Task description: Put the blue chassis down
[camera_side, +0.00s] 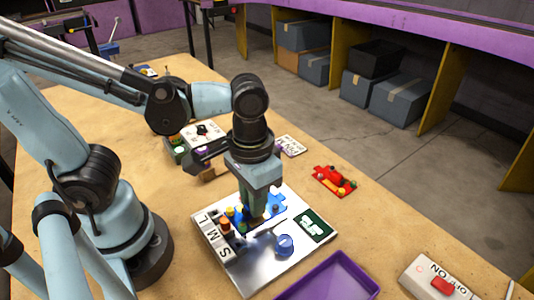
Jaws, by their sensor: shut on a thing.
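The blue chassis (274,202) is at the silver plate (240,279), toward its far side, and is partly hidden by my gripper. My gripper (255,212) points down and is shut on the blue chassis. I cannot tell whether the chassis touches the plate or is held just above it. The plate has a strip lettered L, M, S along its left edge, with small yellow and orange pegs near it. A blue round knob (285,244) stands on the near part of the plate, and a dark green label (312,225) lies at its right.
A red chassis (334,181) lies on the wooden table right of the plate. A purple tray (331,279) is at the front edge, with a switch box (443,282) to its right. A white-topped box (201,132) and a small sign (291,146) stand behind my gripper.

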